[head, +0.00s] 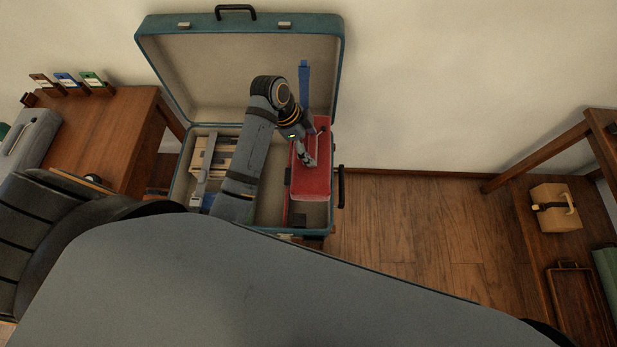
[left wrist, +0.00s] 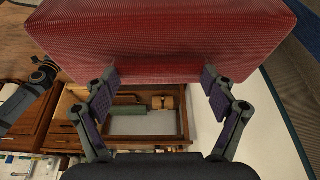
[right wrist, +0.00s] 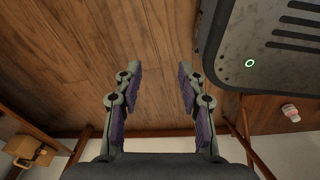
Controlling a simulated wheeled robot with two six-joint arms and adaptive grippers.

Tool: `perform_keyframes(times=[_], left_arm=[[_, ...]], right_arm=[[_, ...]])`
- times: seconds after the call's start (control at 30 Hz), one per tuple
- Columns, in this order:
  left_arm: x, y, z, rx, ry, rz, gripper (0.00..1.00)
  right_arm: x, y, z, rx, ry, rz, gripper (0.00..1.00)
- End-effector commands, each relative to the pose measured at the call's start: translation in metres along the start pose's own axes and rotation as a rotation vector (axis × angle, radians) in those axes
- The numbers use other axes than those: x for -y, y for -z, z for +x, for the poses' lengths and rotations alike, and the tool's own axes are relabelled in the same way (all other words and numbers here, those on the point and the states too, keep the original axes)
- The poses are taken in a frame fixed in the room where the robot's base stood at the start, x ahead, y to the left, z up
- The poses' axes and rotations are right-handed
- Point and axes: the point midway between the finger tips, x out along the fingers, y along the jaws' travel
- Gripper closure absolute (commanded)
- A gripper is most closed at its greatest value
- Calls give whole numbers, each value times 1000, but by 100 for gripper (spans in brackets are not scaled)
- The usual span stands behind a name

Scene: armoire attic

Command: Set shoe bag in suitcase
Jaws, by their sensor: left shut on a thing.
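The open teal suitcase (head: 341,215) stands against the wall with its lid up. The red shoe bag (head: 312,186), a boxy textured bundle, is at the right side of the suitcase, over or in its right part. Whether it rests on the bottom I cannot tell. My left gripper (head: 309,161) reaches in over the suitcase and is shut on the bag. In the left wrist view the bag (left wrist: 165,40) fills the top, with the fingers at its edge. My right gripper (right wrist: 153,85) is open and empty, with floorboards behind it.
A tan divided insert (head: 213,155) and other items lie in the suitcase's left part. A blue strap (head: 304,85) stands upright by the lid. A wooden desk (head: 118,125) is at left. A shelf at right holds a tan box (head: 556,208). Floor right of the suitcase is clear.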

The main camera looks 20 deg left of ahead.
Motion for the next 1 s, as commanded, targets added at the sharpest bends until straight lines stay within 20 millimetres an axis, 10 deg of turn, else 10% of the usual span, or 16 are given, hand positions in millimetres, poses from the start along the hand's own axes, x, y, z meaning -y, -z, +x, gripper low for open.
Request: perform_keyframes(times=[0.5,1.0], left_arm=[[-1,-45,109,-1,-2,0,79],[0,-65,158,-1,-1,0,79]], right_arm=[[11,0,12,-2,12,5,60],[6,0,20,-2,5,2,60]])
